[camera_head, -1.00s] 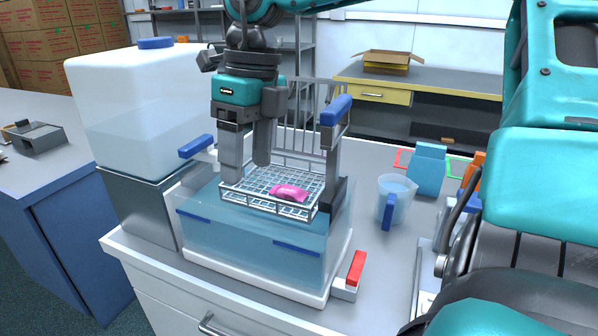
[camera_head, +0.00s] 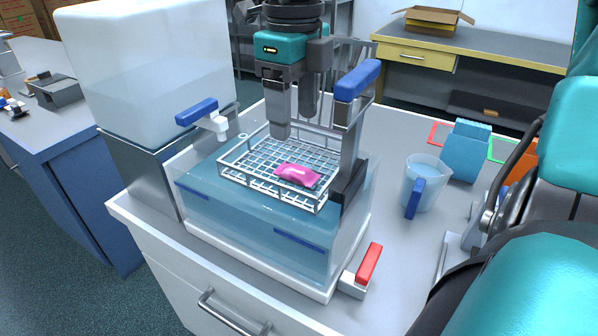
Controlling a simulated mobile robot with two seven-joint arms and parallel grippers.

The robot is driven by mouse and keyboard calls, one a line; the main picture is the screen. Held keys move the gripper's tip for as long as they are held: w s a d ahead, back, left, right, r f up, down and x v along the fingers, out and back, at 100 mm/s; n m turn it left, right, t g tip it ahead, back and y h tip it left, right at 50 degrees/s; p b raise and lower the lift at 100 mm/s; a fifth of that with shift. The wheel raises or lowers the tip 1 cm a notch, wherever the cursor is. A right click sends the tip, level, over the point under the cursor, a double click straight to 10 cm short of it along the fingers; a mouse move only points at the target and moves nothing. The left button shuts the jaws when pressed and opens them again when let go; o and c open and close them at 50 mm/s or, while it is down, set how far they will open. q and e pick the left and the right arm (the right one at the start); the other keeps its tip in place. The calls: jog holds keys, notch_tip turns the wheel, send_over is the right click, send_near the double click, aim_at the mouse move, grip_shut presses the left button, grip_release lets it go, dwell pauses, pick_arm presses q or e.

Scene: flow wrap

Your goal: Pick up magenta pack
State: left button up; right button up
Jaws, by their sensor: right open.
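The magenta pack (camera_head: 297,175) is a small, shiny pillow shape. It lies in a white wire basket (camera_head: 252,160) at the top of a clear water tank (camera_head: 262,226). My right gripper (camera_head: 295,124) hangs pointing down above the back part of the basket, behind and above the pack. Its two dark fingers are apart with nothing between them, and it does not touch the pack. My left gripper is not in view.
A blue-handled upright (camera_head: 352,125) stands close to the basket's right side. A blue-handled tap (camera_head: 200,114) and a large white container (camera_head: 150,65) are at left. A jug (camera_head: 425,180), a light-blue box (camera_head: 465,150) and a red-handled valve (camera_head: 369,265) are at right.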

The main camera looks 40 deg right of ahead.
send_over(299, 172)
jog(key=f, duration=0.4)
jog(key=shift+a+f, duration=0.35)
jog(key=shift+a, duration=0.05)
jog(key=f, duration=0.2)
jog(key=d+f, duration=0.1)
jog(key=f, duration=0.1)
jog(key=shift+s+f, duration=0.1)
jog(key=shift+f, duration=0.5)
jog(key=c, duration=1.2)
